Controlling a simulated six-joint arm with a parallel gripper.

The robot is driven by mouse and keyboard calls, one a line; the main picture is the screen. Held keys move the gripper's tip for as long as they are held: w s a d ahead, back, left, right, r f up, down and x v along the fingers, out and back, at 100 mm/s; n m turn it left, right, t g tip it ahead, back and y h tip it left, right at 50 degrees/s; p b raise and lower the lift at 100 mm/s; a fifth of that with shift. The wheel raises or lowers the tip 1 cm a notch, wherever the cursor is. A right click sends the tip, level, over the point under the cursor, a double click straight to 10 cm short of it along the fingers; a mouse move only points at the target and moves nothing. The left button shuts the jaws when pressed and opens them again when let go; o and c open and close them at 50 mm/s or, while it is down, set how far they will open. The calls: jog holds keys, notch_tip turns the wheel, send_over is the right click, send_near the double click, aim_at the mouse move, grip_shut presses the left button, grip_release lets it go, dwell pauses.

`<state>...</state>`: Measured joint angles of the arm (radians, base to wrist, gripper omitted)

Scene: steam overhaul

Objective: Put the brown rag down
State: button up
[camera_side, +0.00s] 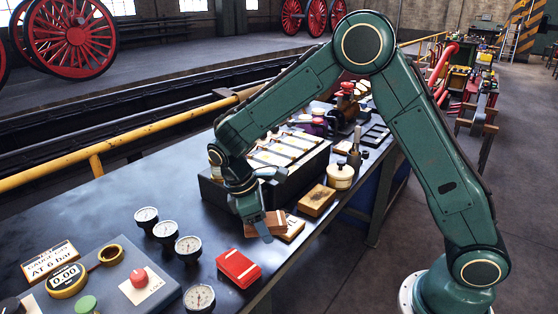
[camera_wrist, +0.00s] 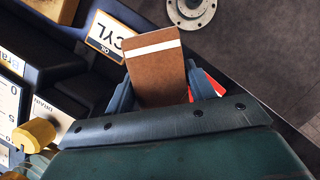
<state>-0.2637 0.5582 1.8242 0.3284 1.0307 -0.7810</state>
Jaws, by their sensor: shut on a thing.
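The brown rag (camera_wrist: 157,68) is a flat folded piece with a white stripe across it. My gripper (camera_wrist: 160,92) is shut on it, with one finger at each side, in the wrist view. In the side view my gripper (camera_side: 257,212) points down near the table's front edge, and the brown rag (camera_side: 270,221) shows between its fingers. The rag overlaps a small sign in that view; I cannot tell whether it touches anything below. The near end of the rag is hidden by the gripper body in the wrist view.
A red folded rag (camera_side: 238,267) lies on the dark table (camera_side: 110,207) at front, and a tan block (camera_side: 316,200) lies to the right. Several gauges (camera_side: 188,247) stand left. A black rack (camera_side: 270,168) stands behind.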

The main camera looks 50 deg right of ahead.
jog(key=shift+f, duration=2.1)
jog(key=shift+f, duration=0.45)
jog(key=o, duration=0.9)
jog(key=shift+r, duration=0.1)
jog(key=shift+r, duration=0.45)
jog(key=v, duration=1.1)
jog(key=shift+w+a+r, duration=0.1)
jog(key=shift+a+r, duration=0.05)
jog(key=shift+r, duration=0.2)
jog(key=shift+r, duration=0.1)
